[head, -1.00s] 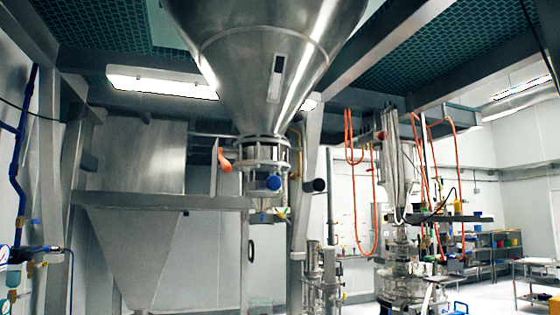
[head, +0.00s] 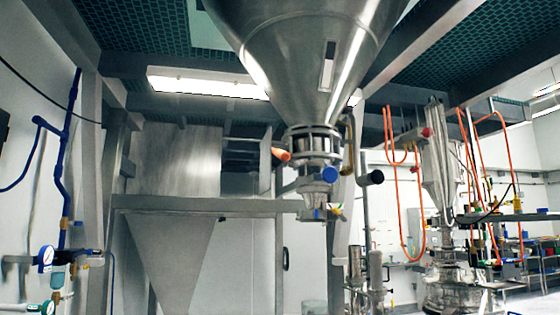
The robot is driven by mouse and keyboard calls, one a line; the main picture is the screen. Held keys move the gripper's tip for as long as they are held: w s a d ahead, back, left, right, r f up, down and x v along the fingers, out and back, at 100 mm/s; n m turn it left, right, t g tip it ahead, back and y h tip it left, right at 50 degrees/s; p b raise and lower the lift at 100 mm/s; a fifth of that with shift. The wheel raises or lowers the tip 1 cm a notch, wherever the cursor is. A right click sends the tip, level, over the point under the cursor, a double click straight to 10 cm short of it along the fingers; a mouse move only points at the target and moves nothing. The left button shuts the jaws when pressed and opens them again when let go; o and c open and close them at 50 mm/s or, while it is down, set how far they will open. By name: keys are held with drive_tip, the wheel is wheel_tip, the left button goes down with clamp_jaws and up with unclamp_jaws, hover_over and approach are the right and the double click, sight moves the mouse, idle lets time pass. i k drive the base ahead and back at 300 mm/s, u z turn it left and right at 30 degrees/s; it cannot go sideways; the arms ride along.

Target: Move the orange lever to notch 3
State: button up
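The orange lever (head: 282,154) sticks out to the left from the metal valve fitting (head: 312,146) under the big steel hopper (head: 305,55), right of the middle of the head view. Its outer end points left, slightly up. The notches and their numbers are too small to make out. A blue round knob (head: 329,174) and a black round knob (head: 375,177) sit a little below and to the right of the lever. My gripper is not in view, and nothing touches the lever.
A steel beam (head: 200,204) runs level left of the valve, with a tapered steel bin (head: 165,255) below it. Blue pipes and a gauge (head: 46,256) stand at far left. Orange hoses (head: 402,215) and glass equipment (head: 447,280) stand at right.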

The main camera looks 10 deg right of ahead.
sight(282, 155)
drive_tip(key=z, duration=0.1)
drive_tip(key=k, duration=0.35)
drive_tip(key=u, duration=1.35)
drive_tip(key=i, duration=1)
drive_tip(key=z, duration=0.6)
